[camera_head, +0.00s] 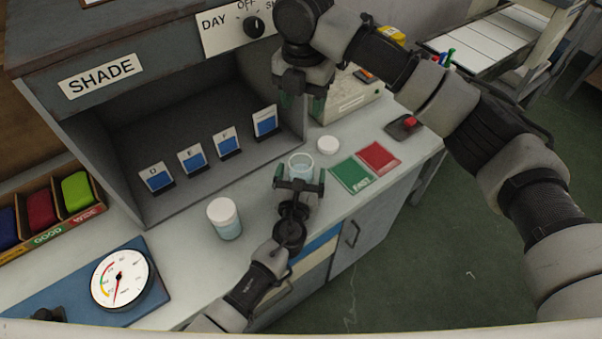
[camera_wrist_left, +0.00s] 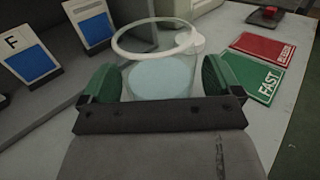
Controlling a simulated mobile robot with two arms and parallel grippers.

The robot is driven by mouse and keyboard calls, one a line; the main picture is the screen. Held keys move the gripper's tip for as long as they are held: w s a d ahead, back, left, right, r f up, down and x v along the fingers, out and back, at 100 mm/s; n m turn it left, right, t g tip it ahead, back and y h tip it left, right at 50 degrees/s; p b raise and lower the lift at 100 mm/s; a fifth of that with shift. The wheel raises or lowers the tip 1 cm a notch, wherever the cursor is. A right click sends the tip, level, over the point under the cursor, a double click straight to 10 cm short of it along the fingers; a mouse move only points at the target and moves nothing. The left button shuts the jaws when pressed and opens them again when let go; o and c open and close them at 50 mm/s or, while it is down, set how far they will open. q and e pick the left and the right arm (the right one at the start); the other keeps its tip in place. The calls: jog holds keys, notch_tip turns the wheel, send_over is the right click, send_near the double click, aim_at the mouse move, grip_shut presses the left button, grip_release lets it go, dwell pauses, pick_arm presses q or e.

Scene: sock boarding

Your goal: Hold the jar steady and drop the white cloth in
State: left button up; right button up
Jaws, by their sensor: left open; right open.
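An open clear jar (camera_head: 301,161) with pale blue contents stands on the counter. In the left wrist view the jar (camera_wrist_left: 160,75) is upright, with its rim facing up. My left gripper (camera_head: 300,180) is open, with its green finger pads on either side of the jar; I cannot tell if they touch it. My right gripper (camera_head: 302,102) is open above the counter, behind the jar and in front of the shade box's right edge. I see nothing in it. I cannot make out a white cloth in either view.
A white lid (camera_head: 328,145) lies behind the jar. A closed jar (camera_head: 225,220) stands to its left. Green (camera_head: 352,175) and red (camera_head: 378,157) cards lie to the right. The shade box (camera_head: 170,120) holds several blue-and-white cards. A dial gauge (camera_head: 121,279) is at lower left.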

pick_arm(q)
jog(key=s, duration=0.4)
jog(key=s+a, duration=0.1)
jog(key=s, duration=0.3)
jog(key=s+a, duration=0.1)
jog(key=s, duration=0.3)
